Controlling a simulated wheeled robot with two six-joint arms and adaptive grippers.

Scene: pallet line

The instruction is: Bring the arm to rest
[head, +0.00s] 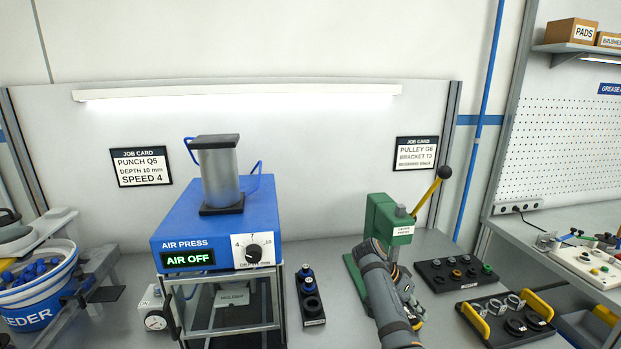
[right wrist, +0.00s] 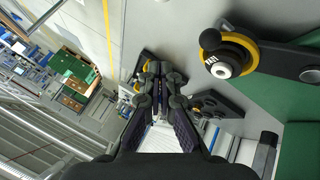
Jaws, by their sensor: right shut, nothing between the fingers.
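My right arm (head: 378,295) rises from the bottom of the head view in front of the green lever press (head: 382,218). My right gripper (head: 411,303) is partly hidden beside the arm, near the press's lower right. In the right wrist view the two dark fingers of the right gripper (right wrist: 158,72) meet at their tips with nothing between them. My left gripper is in neither view.
The blue air press (head: 205,225) reads AIR OFF. A dark tray of small parts (head: 440,284) and a tray with yellow handles (head: 508,341) lie right of my arm. The press lever has a black knob (head: 444,172). A blue feeder tub (head: 40,312) stands at left.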

